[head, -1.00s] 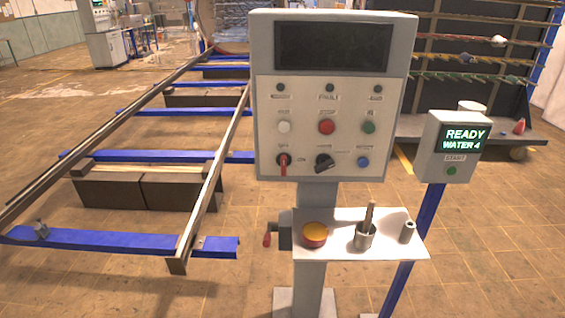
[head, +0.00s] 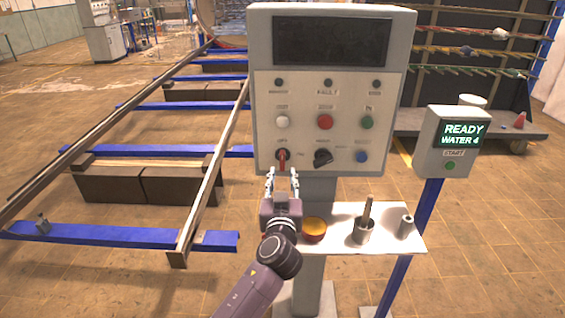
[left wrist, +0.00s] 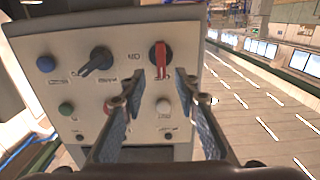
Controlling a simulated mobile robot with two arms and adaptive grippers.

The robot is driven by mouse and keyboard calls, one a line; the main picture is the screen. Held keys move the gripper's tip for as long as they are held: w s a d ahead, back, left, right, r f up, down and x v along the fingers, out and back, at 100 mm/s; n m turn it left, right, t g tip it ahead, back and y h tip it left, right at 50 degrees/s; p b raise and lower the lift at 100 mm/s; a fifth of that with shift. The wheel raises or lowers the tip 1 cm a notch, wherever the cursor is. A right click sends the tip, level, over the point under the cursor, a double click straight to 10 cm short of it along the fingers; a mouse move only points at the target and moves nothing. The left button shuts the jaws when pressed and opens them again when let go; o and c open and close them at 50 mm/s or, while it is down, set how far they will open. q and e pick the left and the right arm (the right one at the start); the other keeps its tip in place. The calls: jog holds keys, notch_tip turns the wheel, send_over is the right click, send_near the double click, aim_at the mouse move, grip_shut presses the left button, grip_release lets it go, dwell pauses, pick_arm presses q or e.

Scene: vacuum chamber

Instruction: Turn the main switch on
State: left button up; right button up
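The main switch is a red handle on a black round base (head: 282,157), at the lower left of the grey control panel (head: 385,85). In the head view its handle stands roughly vertical. The switch (left wrist: 160,57) also shows in the left wrist view, where the panel appears upside down, with an "ON" label beside it. My left gripper (head: 282,176) is just below and in front of the switch. Its two fingers (left wrist: 161,80) are spread with a gap between them, lined up either side of the handle; contact is not visible. My right gripper is not in view.
A black rotary knob (head: 322,157) and a blue button (head: 362,157) sit right of the switch. A white button (head: 282,121) is above it. A READY display box (head: 447,150) stands right.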

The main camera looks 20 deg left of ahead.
aim_at(283, 161)
pick_arm(q)
jog(key=p+x, duration=0.1)
jog(key=x, duration=0.5)
jog(key=shift+s, duration=0.1)
jog(key=shift+w+a+f+p, duration=0.1)
jog(key=shift+w+p, duration=0.1)
jog(key=shift+w, duration=0.15)
jog(key=shift+w+a+p, duration=0.1)
jog(key=shift+w+p, duration=0.05)
jog(key=shift+w, duration=0.2)
grip_shut()
